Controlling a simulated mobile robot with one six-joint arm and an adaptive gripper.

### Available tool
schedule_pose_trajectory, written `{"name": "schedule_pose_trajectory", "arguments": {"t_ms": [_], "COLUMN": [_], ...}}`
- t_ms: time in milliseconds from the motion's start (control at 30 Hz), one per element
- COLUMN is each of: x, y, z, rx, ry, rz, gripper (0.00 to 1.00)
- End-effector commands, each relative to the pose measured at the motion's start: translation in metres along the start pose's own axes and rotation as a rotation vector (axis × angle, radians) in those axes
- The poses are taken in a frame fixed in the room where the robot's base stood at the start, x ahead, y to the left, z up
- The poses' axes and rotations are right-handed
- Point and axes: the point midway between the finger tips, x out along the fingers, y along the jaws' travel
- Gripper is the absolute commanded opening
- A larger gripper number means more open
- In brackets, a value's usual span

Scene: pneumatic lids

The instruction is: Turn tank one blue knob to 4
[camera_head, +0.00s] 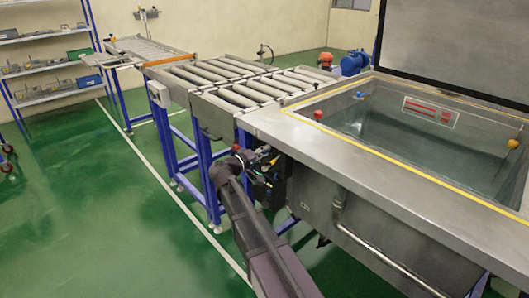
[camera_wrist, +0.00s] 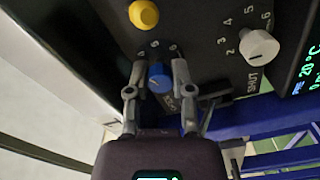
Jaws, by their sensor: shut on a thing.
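The blue knob (camera_wrist: 159,79) sits on a dark control panel (camera_wrist: 200,22) in the wrist view. My gripper (camera_wrist: 157,70) has one finger on each side of it and is shut on it. The digits around this knob are partly hidden by the fingers, and I cannot tell which number it points to. In the head view, my gripper (camera_head: 268,158) reaches the dark panel on the near side of the steel tank (camera_head: 330,143). The blue knob cannot be made out there.
In the wrist view, a yellow button (camera_wrist: 144,14) is above the blue knob. A white numbered knob (camera_wrist: 259,48) marked SHUT and a lit display (camera_wrist: 308,65) are to the right. A roller conveyor (camera_head: 225,82) adjoins the tank. Green floor at left is open.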

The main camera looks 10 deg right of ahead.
Motion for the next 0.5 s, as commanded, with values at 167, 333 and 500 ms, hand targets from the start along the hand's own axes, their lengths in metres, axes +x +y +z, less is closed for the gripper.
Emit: {"name": "schedule_pose_trajectory", "arguments": {"t_ms": [167, 333, 500], "x": [0.0012, 0.0013, 0.0013], "y": [0.0002, 0.0002, 0.0002], "z": [-0.0022, -0.0023, -0.0024], "rx": [-0.13, -0.214, -0.254], "ry": [0.004, 0.004, 0.004], "rz": [0.003, 0.003, 0.003], "gripper": [0.0, 0.0, 0.0]}}
